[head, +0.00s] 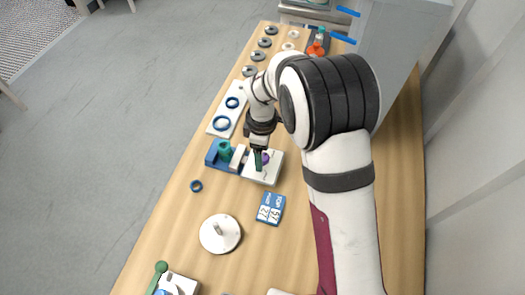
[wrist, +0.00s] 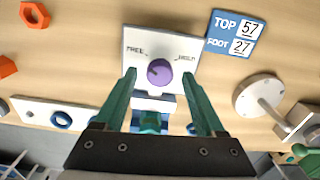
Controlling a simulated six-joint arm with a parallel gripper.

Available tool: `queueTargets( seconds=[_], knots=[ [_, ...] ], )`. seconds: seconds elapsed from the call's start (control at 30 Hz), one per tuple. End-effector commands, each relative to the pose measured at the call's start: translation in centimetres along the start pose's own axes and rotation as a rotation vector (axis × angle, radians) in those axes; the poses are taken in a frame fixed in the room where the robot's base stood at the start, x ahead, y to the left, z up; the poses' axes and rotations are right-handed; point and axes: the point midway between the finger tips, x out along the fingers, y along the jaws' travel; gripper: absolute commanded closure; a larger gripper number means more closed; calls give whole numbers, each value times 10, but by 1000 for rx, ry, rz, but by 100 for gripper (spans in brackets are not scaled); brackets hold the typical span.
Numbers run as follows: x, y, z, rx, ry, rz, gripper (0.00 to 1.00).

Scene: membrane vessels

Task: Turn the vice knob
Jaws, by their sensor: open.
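The vice knob is a purple round dial (wrist: 160,72) on a white panel (wrist: 190,50) marked FREE on the left and HOLD on the right in the wrist view. In the head view the purple knob (head: 265,158) shows partly beside my fingers. My gripper (wrist: 162,95) is open, with its two green fingers on either side of the knob's near side. Whether they touch it cannot be told. In the head view my gripper (head: 258,165) points down over the white panel. The blue vice body (head: 215,155) with a teal part (head: 225,150) adjoins the panel on the left.
A blue card (head: 270,209) reading TOP 57, FOOT 27 lies near the panel. A white disc with a post (head: 220,233), a loose blue ring (head: 196,186) and a white plate with blue rings (head: 217,128) lie around. Several grey discs (head: 258,56) line the far table edge.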

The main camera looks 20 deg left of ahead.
Motion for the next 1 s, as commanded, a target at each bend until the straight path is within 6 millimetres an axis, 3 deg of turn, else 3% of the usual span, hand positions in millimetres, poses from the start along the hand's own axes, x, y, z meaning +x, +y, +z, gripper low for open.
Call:
queueTargets(
  seconds=[0.3,0.7,1.0],
  knots=[
    [5,0,0,1,1,1,28],
    [4,0,0,1,1,1,98],
    [4,0,0,20,0,0,100]
  ],
)
